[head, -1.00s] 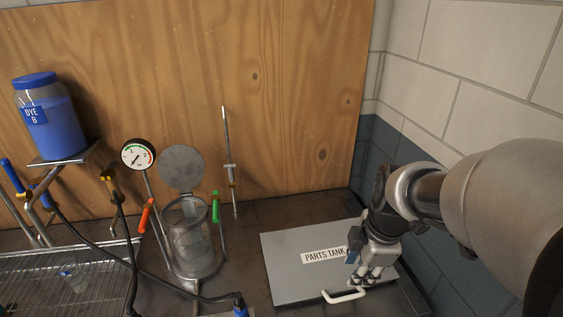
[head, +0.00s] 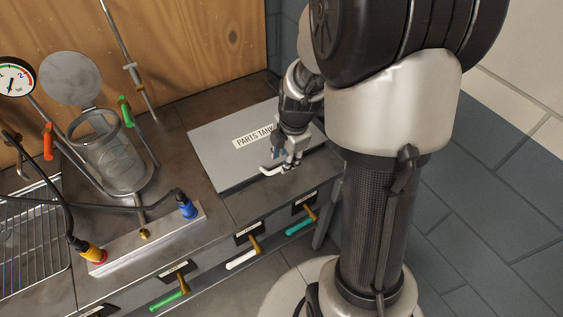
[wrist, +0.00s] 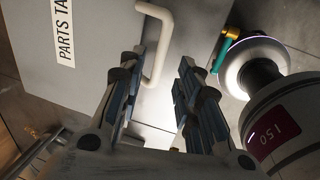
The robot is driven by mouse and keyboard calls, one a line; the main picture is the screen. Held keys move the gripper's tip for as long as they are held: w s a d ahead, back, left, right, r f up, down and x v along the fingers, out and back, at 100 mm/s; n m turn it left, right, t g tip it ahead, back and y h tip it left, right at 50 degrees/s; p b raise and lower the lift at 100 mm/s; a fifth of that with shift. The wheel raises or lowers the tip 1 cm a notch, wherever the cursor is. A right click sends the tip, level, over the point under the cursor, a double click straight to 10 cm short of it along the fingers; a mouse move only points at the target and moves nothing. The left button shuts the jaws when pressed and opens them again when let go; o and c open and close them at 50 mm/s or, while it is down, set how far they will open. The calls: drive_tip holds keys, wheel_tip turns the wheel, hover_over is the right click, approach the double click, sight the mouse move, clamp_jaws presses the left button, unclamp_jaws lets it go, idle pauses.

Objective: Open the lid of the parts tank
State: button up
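The parts tank has a flat grey lid (head: 215,150) with a white "PARTS TANK" label (head: 253,136). The lid lies shut, level with its surroundings. A white bent handle (head: 268,171) sits at its front edge. My gripper (head: 289,165) is over the front right part of the lid, close to the handle. In the wrist view, my gripper (wrist: 161,64) is open, and the handle (wrist: 167,38) shows between and beyond the fingertips, nearer the left finger. I cannot tell whether a finger touches it. My arm hides the lid's back right corner.
Left of the tank stand a mesh-walled cylinder (head: 105,150) with its round lid up, and a gauge (head: 14,78). A metal block with a blue connector (head: 187,207) lies in front. Coloured valve handles, one white (head: 243,260) and one teal (head: 300,226), line the bench front.

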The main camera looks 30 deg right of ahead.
drive_tip(key=shift+w+f+b, duration=0.2)
drive_tip(key=shift+f+b, duration=0.05)
drive_tip(key=shift+f, duration=0.7)
drive_tip(key=shift+w+f+b, duration=0.2)
drive_tip(key=shift+f, duration=0.7)
drive_tip(key=shift+c, duration=0.3)
clamp_jaws()
